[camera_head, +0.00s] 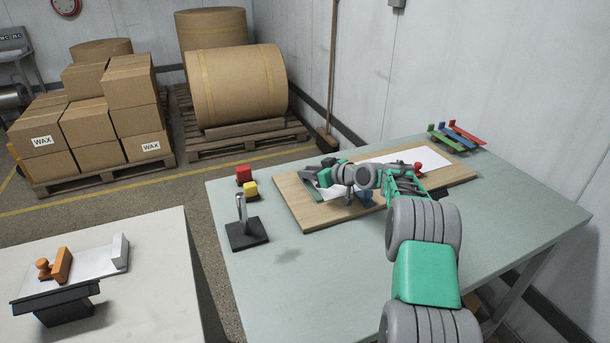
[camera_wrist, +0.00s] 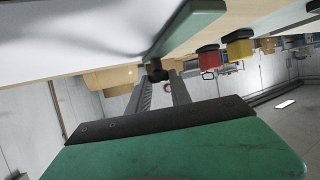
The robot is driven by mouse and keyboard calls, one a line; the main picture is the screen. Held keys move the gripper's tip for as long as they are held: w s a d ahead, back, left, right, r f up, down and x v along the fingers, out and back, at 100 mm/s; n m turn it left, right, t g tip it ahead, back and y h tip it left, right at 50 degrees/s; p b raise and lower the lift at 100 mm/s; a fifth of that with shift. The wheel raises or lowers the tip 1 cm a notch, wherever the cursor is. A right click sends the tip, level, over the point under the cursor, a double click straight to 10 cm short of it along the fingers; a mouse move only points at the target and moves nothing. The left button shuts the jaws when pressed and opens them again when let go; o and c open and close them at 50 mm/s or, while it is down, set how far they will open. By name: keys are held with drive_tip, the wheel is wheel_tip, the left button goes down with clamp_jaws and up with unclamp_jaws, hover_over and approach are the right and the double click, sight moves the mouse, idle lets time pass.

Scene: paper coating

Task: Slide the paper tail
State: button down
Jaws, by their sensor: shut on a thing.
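The white paper (camera_head: 395,157) lies on a wooden board (camera_head: 440,178) on the pale green table. It also shows at the upper left of the wrist view (camera_wrist: 80,30). A green bar (camera_wrist: 190,25) lies at the paper's near end, with a small dark knob (camera_wrist: 154,70) at its end. My gripper (camera_wrist: 157,82) is shut on this knob, its two fingers converging there. In the head view, my green hand and wrist cover part of the bar and paper. A blue piece (camera_head: 366,196) and a red piece (camera_head: 416,167) show on the board beside my arm.
A red block (camera_head: 243,173) and a yellow block (camera_head: 251,189) stand left of the board, near a black stand (camera_head: 246,232) with an upright post. A rack with green, blue and red bars (camera_head: 460,135) sits at the back right. The table front is clear.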

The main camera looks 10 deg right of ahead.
drive_tip(key=c, duration=1.2)
unclamp_jaws()
drive_tip(key=shift+d, duration=0.4)
drive_tip(key=shift+a, duration=0.15)
drive_tip(key=b+v, duration=0.1)
drive_tip(key=v, duration=0.6)
drive_tip(key=shift+s+d+r, duration=0.15)
drive_tip(key=shift+s+d, duration=0.05)
drive_tip(key=shift+s, duration=0.1)
drive_tip(key=shift+a+r, duration=0.1)
